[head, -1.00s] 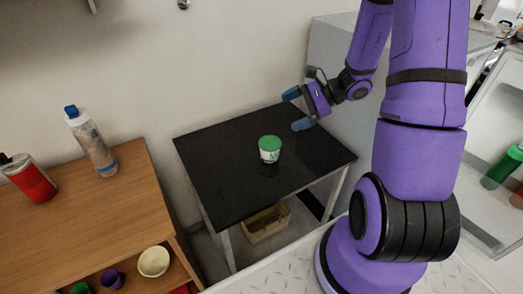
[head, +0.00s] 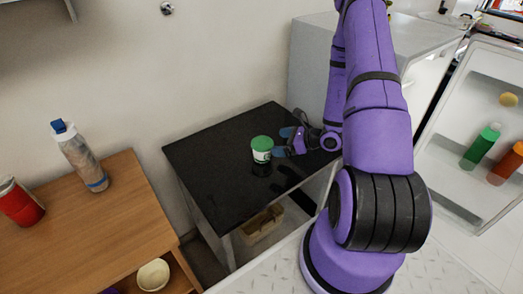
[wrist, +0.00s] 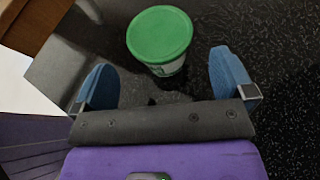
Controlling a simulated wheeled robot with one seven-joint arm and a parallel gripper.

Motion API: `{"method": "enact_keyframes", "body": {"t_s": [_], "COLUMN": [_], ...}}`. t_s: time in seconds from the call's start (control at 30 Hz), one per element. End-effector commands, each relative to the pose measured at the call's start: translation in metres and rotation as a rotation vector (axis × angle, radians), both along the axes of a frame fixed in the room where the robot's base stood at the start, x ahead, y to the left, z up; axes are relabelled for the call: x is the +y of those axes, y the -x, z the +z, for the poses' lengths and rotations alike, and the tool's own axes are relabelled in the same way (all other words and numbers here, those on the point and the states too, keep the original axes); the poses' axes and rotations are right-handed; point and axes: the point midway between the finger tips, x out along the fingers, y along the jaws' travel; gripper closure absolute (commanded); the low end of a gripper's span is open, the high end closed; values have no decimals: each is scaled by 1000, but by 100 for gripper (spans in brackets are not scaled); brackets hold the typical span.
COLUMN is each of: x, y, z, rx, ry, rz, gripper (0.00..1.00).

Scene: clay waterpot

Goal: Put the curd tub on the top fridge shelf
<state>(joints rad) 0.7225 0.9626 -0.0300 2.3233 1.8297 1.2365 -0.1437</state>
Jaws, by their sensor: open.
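The curd tub (head: 262,156), white with a green lid, stands upright on the black table (head: 205,165). My gripper (head: 283,142) is open and low over the table, just right of the tub, with its blue fingers pointing at it. In the wrist view the tub (wrist: 165,45) lies ahead, in line with the gap between the two spread fingers, and nothing is gripped. The fridge (head: 312,55) stands behind my arm at the right. Its door (head: 455,140) hangs open. The top shelf does not show.
A wooden cabinet (head: 110,215) at left holds a clear bottle (head: 80,158) and a red container (head: 20,203), with a cream bowl (head: 153,274) lower down. A green bottle (head: 482,145) and an orange bottle (head: 506,165) stand in the fridge door. The table around the tub is clear.

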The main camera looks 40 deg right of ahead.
Motion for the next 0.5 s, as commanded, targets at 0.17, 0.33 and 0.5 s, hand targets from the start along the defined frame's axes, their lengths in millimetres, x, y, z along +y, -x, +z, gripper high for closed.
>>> {"method": "enact_keyframes", "body": {"t_s": [0.17,0.33,0.5], "x": [9,17,31], "y": [-12,-22,-40], "z": [-7,-10,-18], "rx": [2,0,1], "ry": [0,0,0], "rz": [1,3,3], "gripper": [0,0,0]}}
